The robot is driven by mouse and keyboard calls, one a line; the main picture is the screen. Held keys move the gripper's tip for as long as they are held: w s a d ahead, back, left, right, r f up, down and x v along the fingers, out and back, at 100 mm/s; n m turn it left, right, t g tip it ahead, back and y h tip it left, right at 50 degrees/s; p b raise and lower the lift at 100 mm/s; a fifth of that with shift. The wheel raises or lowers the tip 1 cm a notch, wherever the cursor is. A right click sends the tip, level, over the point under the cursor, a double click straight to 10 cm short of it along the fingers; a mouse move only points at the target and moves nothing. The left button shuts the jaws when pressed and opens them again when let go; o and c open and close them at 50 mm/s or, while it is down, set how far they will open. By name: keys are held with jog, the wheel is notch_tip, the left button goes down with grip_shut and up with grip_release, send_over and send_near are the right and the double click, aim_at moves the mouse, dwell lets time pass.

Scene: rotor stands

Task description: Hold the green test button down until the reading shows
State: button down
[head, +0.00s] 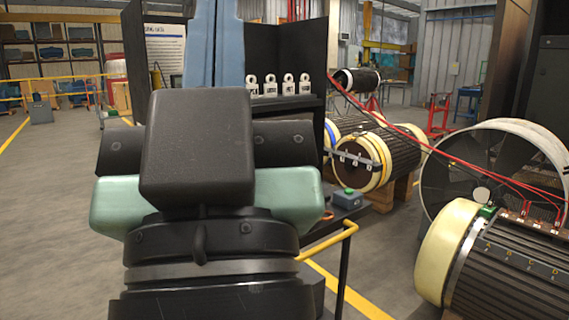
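A small grey box (349,198) with a green button (348,190) on top sits at the right end of the dark bench, just right of the large dark and pale-green arm part close to the camera. The button's details are too small to read. I see no lit reading or display. My gripper's fingers cannot be made out in this view; my arm's bulk covers the middle of the picture and much of the bench.
A dark ribbed rotor (520,265) with a cream end stands at right front, red cables running to it. Another rotor (385,150) rests on wooden blocks behind. A large fan (450,185) stands at right. Metal shackles (288,85) line a shelf. A yellow rail (325,243) edges the bench.

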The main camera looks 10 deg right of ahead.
notch_tip(320, 180, up, 19)
jog(key=p, duration=1.6)
jog(key=shift+w, duration=0.1)
